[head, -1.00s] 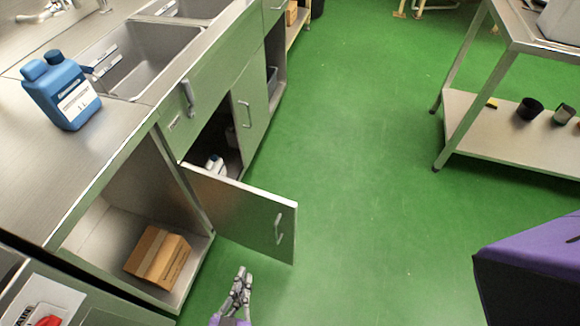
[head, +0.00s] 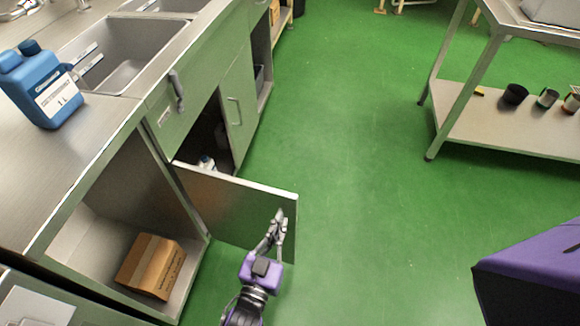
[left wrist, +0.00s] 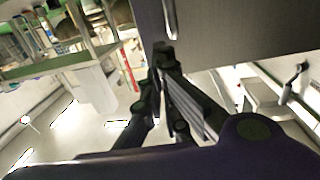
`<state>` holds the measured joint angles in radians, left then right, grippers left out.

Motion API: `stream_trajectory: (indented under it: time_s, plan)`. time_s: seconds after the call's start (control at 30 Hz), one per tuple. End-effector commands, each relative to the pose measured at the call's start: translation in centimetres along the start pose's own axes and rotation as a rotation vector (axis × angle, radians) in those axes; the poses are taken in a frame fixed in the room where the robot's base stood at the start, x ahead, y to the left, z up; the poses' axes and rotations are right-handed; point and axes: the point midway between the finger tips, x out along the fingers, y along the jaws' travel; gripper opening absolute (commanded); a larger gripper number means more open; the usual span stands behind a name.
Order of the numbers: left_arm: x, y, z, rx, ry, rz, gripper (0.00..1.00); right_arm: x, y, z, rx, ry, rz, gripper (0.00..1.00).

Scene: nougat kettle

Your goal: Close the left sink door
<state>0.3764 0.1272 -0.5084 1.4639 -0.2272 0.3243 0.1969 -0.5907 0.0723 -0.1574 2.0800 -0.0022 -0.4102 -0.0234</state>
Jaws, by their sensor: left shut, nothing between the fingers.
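The left sink door (head: 225,203) stands swung open under the sink, jutting out to the right over the floor, its handled outer face towards me. My left gripper (head: 279,214) is shut and empty, with its fingertips in front of that face near the free edge, covering the handle. In the left wrist view the door (left wrist: 250,28) is a grey panel at the upper right, and the shut fingertips (left wrist: 163,50) are at its lower left edge. Whether they touch it I cannot tell. My right gripper is not in view.
The right sink door (head: 237,108) is against the cabinet front. A white bottle (head: 206,163) stands inside the opening. A cardboard box (head: 151,265) sits in the open compartment at left. A blue canister (head: 43,88) stands on the counter. Green floor (head: 350,190) is clear up to a shelved table (head: 520,128).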

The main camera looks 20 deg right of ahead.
Motion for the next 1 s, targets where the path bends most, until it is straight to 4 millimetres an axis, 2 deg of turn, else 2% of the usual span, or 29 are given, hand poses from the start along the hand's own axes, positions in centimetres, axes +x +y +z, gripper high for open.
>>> stream_trajectory:
  time_s: [0.1,0.3,1.0]
  plan:
    - [2.0,0.0,0.0,0.000,0.000,0.000,0.00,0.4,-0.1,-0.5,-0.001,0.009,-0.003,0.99]
    - [3.7,0.0,0.1,0.000,-0.002,0.000,0.00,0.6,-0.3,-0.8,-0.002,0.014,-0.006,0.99]
    - [3.9,0.4,0.0,0.000,-0.001,-0.011,0.00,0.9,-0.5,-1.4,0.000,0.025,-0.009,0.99]
